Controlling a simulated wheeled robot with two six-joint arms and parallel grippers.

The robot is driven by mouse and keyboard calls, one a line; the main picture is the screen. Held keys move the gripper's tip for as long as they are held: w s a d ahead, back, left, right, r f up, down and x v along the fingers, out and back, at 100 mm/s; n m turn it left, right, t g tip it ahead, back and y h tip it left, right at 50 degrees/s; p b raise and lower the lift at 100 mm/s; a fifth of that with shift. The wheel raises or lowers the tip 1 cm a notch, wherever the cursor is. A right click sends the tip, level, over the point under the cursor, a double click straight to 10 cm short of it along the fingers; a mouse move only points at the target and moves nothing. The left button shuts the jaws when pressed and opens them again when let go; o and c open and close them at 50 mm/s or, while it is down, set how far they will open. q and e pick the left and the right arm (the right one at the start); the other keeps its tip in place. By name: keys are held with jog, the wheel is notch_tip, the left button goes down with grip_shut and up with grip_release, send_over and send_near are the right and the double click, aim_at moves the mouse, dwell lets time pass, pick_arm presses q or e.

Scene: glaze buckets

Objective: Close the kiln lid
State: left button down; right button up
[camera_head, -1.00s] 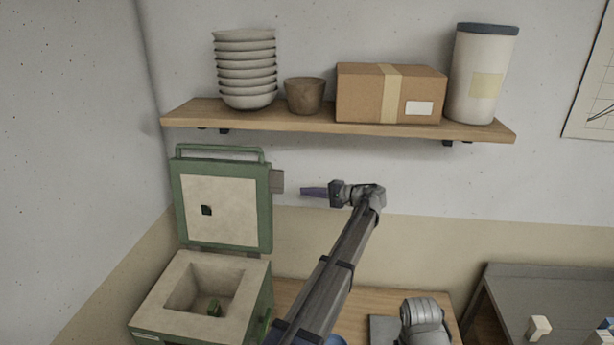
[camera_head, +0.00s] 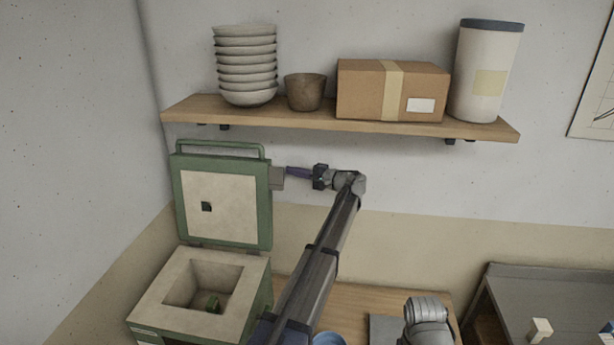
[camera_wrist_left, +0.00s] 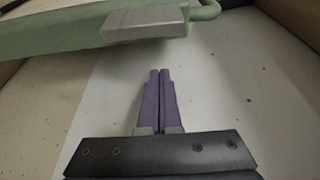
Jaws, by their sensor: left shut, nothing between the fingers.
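The green kiln lid (camera_head: 222,200) stands open and upright behind the kiln body (camera_head: 153,296), with its pale inner face toward me. A grey tab (camera_head: 277,178) sticks out from its right edge. The tab also shows in the left wrist view (camera_wrist_left: 145,24), with the lid's green edge (camera_wrist_left: 50,36) beside it. My left gripper (camera_head: 288,172) is shut and empty, its purple fingers just right of the tab. In the left wrist view its fingertips (camera_wrist_left: 159,72) lie below the tab, with a visible gap.
A shelf (camera_head: 350,128) with bowls, a pot, a box and a canister hangs above my left arm. A blue round thing (camera_head: 330,339) is on the wooden bench, and a grey table (camera_head: 510,285) stands at right.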

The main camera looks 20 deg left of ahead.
pick_arm(q)
jog(key=s, duration=0.3)
jog(key=shift+s+r+p, duration=0.3)
jog(key=shift+s+p, duration=0.05)
jog(key=shift+s, duration=0.05)
jog(key=shift+a, duration=0.15)
